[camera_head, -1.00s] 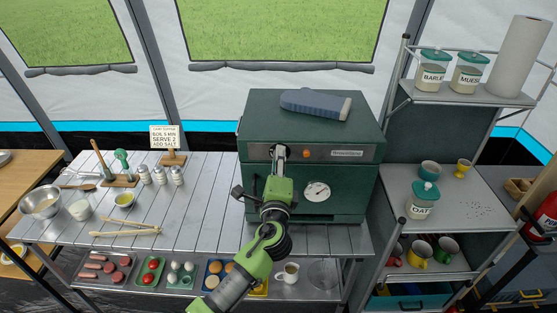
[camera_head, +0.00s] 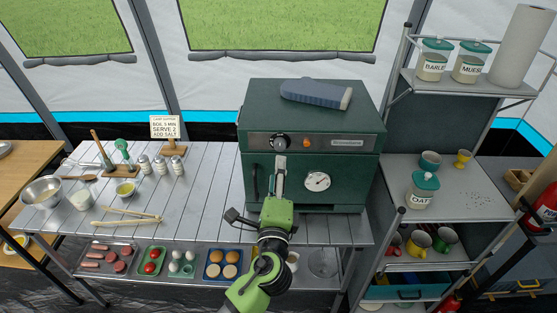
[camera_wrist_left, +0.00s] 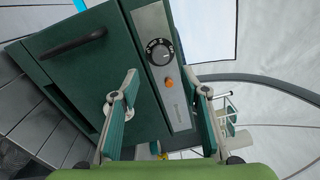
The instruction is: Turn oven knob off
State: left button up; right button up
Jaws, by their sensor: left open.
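The dark green oven (camera_head: 350,178) stands on the slatted metal table. Its black knob (camera_head: 281,143) sits at the left of the silver control strip, beside an orange light (camera_head: 306,143). My left gripper (camera_head: 281,168) is in front of the oven door, just below the knob, and apart from it. In the left wrist view the knob (camera_wrist_left: 158,52) shows with markings around it, beyond my open, empty left fingers (camera_wrist_left: 160,88). The marking it points to is too small to tell. My right gripper is not in view.
A blue-grey case (camera_head: 316,93) lies on top of the oven. The door has a dial (camera_head: 317,181) and a dark handle (camera_head: 255,183) at its left. A shelf rack (camera_head: 455,187) with jars stands close at the right. Bowls, shakers and utensils are on the table's left.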

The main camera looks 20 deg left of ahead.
pick_arm(q)
jog(key=shift+v, duration=1.2)
jog(key=shift+f, duration=0.15)
jog(key=s+f+n+g+h+b, duration=0.1)
jog(key=s+f+g, duration=0.25)
jog(key=f, duration=1.15)
jog(key=s+a+f+n+g+h+b, duration=0.1)
jog(key=s+f+n+g+b, duration=0.3)
jog(key=f, duration=1.2)
jog(key=s+f+m+g+h+p, duration=0.15)
jog(key=s+f, duration=0.35)
jog(key=f, duration=1)
jog(key=s+a+f+n+g+b, duration=0.1)
jog(key=s+f+n+g, duration=0.1)
jog(key=s+f, duration=0.5)
jog(key=s+a+f+n+g+h+b, duration=0.1)
jog(key=s+f+n, duration=0.4)
jog(key=s, duration=1.2)
jog(key=s+a+f+n+g+b, duration=0.1)
jog(key=s+a+f+n+g, duration=0.2)
jog(key=s+f, duration=0.8)
jog(key=shift+s+a+n+g+b, duration=0.3)
jog(key=shift+s+n+g, duration=0.4)
jog(key=shift+g, duration=0.3)
